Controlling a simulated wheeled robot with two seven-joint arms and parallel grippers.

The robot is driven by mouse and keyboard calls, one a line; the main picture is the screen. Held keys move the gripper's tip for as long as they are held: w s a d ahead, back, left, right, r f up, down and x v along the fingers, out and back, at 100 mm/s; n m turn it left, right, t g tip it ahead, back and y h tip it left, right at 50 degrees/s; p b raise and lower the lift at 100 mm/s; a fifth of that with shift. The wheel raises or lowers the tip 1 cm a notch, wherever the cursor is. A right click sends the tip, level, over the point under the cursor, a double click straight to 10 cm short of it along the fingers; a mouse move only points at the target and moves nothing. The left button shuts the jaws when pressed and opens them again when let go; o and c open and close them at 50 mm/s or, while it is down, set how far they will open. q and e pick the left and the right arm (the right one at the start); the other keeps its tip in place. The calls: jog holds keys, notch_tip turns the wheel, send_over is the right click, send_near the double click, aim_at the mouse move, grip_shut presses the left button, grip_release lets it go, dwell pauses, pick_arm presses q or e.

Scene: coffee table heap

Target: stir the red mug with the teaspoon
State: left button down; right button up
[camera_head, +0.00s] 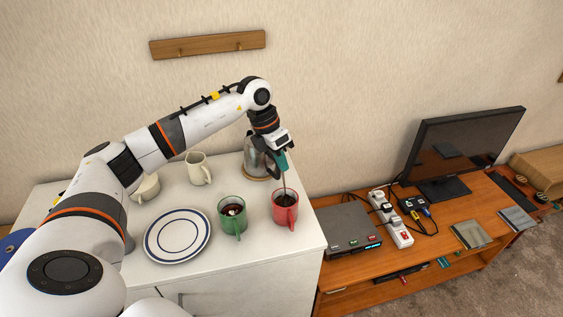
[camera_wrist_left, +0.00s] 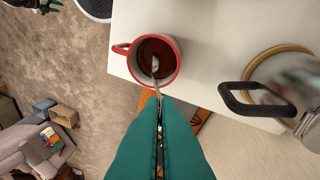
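The red mug (camera_head: 285,208) stands upright near the right edge of the white cabinet top, with dark liquid in it. My left gripper (camera_head: 281,163) is above the mug, shut on the teaspoon (camera_head: 284,185), which hangs down with its lower end inside the mug. In the left wrist view the red mug (camera_wrist_left: 152,62) is seen from above, and the teaspoon (camera_wrist_left: 155,68) reaches from between the teal fingers (camera_wrist_left: 160,105) into the dark liquid. The tip of the spoon is partly hidden in the liquid. My right gripper does not show.
A green mug (camera_head: 232,213) with dark contents stands left of the red mug. A blue-rimmed plate (camera_head: 178,235), a cream jug (camera_head: 198,169) and a cream cup (camera_head: 147,188) are further left. A glass coffee pot (camera_head: 254,160) stands behind the gripper. A lower wooden bench (camera_head: 440,270) holds electronics.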

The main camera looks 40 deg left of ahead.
pick_arm(q)
jog(key=shift+w+a+r+p, duration=0.1)
jog(key=shift+r+p, duration=0.4)
jog(key=shift+r, duration=0.35)
jog(key=shift+w+a+r+p, duration=0.15)
jog(key=shift+r+p, duration=0.3)
jog(key=shift+r, duration=0.35)
jog(key=shift+w+a+r+p, duration=0.1)
jog(key=shift+r+p, duration=0.4)
jog(key=shift+r, duration=0.35)
notch_tip(320, 180, up, 5)
jog(key=p, duration=0.3)
